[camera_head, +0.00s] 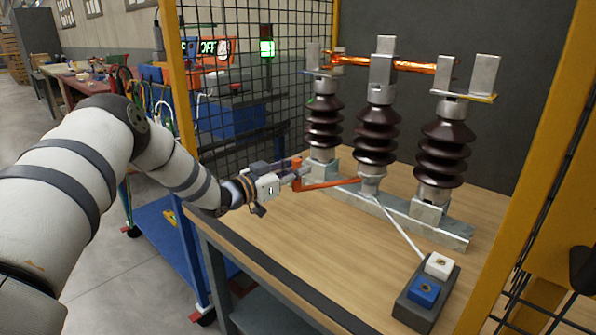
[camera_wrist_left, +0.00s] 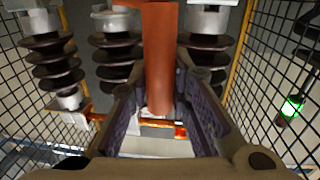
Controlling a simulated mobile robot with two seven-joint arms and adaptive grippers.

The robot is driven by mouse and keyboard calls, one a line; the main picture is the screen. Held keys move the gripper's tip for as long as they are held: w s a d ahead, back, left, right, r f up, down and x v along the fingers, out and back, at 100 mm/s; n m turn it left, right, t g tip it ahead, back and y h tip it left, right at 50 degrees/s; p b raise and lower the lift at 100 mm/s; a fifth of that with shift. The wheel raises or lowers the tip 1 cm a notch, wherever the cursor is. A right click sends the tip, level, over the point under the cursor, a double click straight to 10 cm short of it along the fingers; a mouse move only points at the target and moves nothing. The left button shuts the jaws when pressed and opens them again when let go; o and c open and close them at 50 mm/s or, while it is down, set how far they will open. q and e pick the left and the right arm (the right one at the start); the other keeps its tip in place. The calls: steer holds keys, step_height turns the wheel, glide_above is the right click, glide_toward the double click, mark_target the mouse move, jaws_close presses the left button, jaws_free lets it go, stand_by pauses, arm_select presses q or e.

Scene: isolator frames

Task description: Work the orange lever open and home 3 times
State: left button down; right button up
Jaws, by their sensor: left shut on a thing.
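The orange lever (camera_head: 332,184) runs low across the bench front, from my left gripper to the foot of the middle insulator. My left gripper (camera_head: 300,175) is shut around its free end. In the left wrist view the lever (camera_wrist_left: 160,55) lies between the two fingers (camera_wrist_left: 158,105). The isolator has three dark brown ribbed insulators, the middle one (camera_head: 377,130) among them, on a grey metal base (camera_head: 400,215). A copper-coloured bar (camera_head: 414,67) spans the metal contacts on top, roughly level. Its exact seating in the end contacts is unclear. My right gripper is not in view.
A box with white and blue buttons (camera_head: 424,290) sits on the wooden bench (camera_head: 300,237) at front right. Yellow posts (camera_head: 178,75) and black mesh (camera_head: 270,110) bound the cell. A green lamp (camera_head: 267,48) and an OFF sign (camera_head: 208,47) show behind the mesh.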

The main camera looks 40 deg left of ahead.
arm_select(q)
steer(key=shift+a+r, duration=0.15)
steer(key=shift+a, duration=0.05)
steer(key=c, duration=1.6)
jaws_free()
steer(key=shift+o, duration=0.8)
steer(key=s+a, duration=0.2)
steer(key=s, duration=0.9)
steer(key=shift+s, duration=0.35)
steer(key=shift+a, duration=0.15)
